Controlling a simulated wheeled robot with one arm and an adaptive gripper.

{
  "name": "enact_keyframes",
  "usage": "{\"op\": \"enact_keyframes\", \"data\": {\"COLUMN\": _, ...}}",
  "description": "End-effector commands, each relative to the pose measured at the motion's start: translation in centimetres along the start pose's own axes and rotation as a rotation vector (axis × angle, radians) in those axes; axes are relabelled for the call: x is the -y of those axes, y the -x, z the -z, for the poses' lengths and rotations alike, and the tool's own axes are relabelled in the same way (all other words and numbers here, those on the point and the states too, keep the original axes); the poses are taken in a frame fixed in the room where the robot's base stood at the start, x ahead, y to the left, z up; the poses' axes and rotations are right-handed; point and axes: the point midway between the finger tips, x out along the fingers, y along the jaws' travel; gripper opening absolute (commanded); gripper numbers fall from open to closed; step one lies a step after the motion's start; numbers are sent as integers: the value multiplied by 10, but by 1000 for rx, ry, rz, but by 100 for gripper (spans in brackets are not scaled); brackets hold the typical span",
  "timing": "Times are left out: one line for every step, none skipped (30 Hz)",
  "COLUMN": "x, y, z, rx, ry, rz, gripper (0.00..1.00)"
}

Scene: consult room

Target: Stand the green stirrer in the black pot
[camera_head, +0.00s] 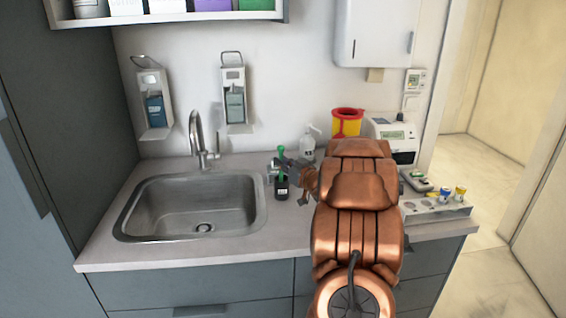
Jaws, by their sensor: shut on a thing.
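The green stirrer (281,150) is upright, its wider green top showing above my gripper (278,167). My gripper reaches in from the right and is shut on the stirrer. The black pot (281,191), with a white label, stands on the counter right of the sink, directly below the gripper. A short green length of the stirrer shows between the gripper and the pot's mouth. I cannot tell whether its lower end is inside the pot, as the gripper partly covers the mouth.
The sink (130,219) with its tap (196,137) lies left of the pot. A clear pump bottle (308,142), a yellow bin with red lid (346,124) and a white device (394,137) stand behind. A white tray (425,214) with small vials is at right. My arm hides the counter's middle.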

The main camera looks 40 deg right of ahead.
Motion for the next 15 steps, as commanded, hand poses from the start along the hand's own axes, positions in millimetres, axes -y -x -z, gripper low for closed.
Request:
{"op": "enact_keyframes", "data": {"x": 0, "y": 0, "z": 0, "rx": 0, "ry": 0, "rz": 0, "gripper": 0}}
{"op": "enact_keyframes", "data": {"x": 0, "y": 0, "z": 0, "rx": 0, "ry": 0, "rz": 0, "gripper": 15}}
{"op": "enact_keyframes", "data": {"x": 0, "y": 0, "z": 0, "rx": 0, "ry": 0, "rz": 0, "gripper": 19}}
{"op": "enact_keyframes", "data": {"x": 0, "y": 0, "z": 0, "rx": 0, "ry": 0, "rz": 0, "gripper": 22}}
{"op": "enact_keyframes", "data": {"x": 0, "y": 0, "z": 0, "rx": 0, "ry": 0, "rz": 0, "gripper": 26}}
{"op": "enact_keyframes", "data": {"x": 0, "y": 0, "z": 0, "rx": 0, "ry": 0, "rz": 0, "gripper": 30}}
{"op": "enact_keyframes", "data": {"x": 0, "y": 0, "z": 0, "rx": 0, "ry": 0, "rz": 0, "gripper": 33}}
{"op": "enact_keyframes", "data": {"x": 0, "y": 0, "z": 0, "rx": 0, "ry": 0, "rz": 0, "gripper": 36}}
{"op": "enact_keyframes", "data": {"x": 0, "y": 0, "z": 0, "rx": 0, "ry": 0, "rz": 0, "gripper": 40}}
{"op": "enact_keyframes", "data": {"x": 0, "y": 0, "z": 0, "rx": 0, "ry": 0, "rz": 0, "gripper": 42}}
{"op": "enact_keyframes", "data": {"x": 0, "y": 0, "z": 0, "rx": 0, "ry": 0, "rz": 0, "gripper": 42}}
{"op": "enact_keyframes", "data": {"x": 0, "y": 0, "z": 0, "rx": 0, "ry": 0, "rz": 0, "gripper": 42}}
{"op": "enact_keyframes", "data": {"x": 0, "y": 0, "z": 0, "rx": 0, "ry": 0, "rz": 0, "gripper": 42}}
{"op": "enact_keyframes", "data": {"x": 0, "y": 0, "z": 0, "rx": 0, "ry": 0, "rz": 0, "gripper": 42}}
{"op": "enact_keyframes", "data": {"x": 0, "y": 0, "z": 0, "rx": 0, "ry": 0, "rz": 0, "gripper": 42}}
